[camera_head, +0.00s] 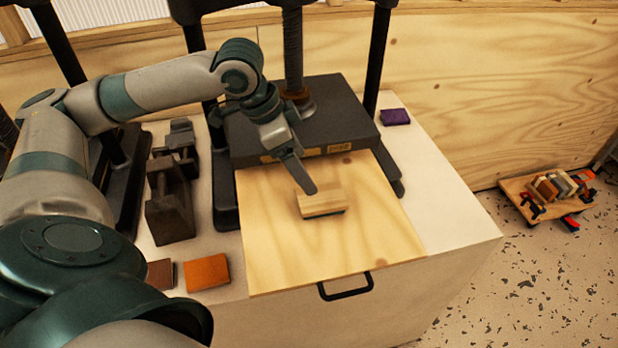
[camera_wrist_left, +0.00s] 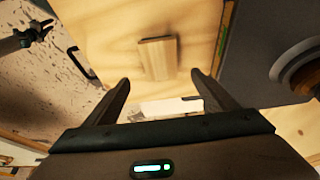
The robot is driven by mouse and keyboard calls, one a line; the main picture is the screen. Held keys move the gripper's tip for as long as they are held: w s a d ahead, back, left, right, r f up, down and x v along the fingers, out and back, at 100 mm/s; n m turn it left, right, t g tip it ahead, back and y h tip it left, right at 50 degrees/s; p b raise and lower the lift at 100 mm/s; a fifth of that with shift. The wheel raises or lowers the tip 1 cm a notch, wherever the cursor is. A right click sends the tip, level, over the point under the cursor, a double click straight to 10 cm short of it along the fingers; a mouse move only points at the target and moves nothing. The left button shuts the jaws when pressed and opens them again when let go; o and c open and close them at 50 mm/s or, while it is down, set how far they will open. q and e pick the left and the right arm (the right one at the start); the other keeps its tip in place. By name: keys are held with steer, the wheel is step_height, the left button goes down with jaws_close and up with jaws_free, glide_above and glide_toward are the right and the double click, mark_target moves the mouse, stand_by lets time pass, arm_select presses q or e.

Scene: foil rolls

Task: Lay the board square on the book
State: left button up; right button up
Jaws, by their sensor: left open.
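A small light wooden board (camera_head: 322,203) lies on the plywood sheet in front of the press. A thin dark edge (camera_head: 338,212) shows beneath its near side; it may be the book, mostly hidden. The board also shows in the left wrist view (camera_wrist_left: 158,58), slightly tilted against the sheet. My left gripper (camera_head: 311,190) is just above the board in the head view, open and empty; in the wrist view its fingers (camera_wrist_left: 160,78) are spread with the board beyond them. A dark shape (camera_wrist_left: 32,36) over the floor looks like my right gripper; its jaws are unclear.
The press's dark block (camera_head: 345,115) stands behind, between black posts. Orange (camera_head: 207,272), brown (camera_head: 160,274) and purple (camera_head: 396,117) blocks lie around. A dark metal tool (camera_head: 168,205) stands left. The sheet's front is clear.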

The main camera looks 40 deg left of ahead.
arm_select(q)
steer(key=shift+v, duration=1.15)
arm_select(e)
steer(key=shift+a+f, duration=0.15)
steer(key=shift+a, duration=0.1)
steer(key=shift+d, duration=0.2)
steer(key=shift+c, duration=0.7)
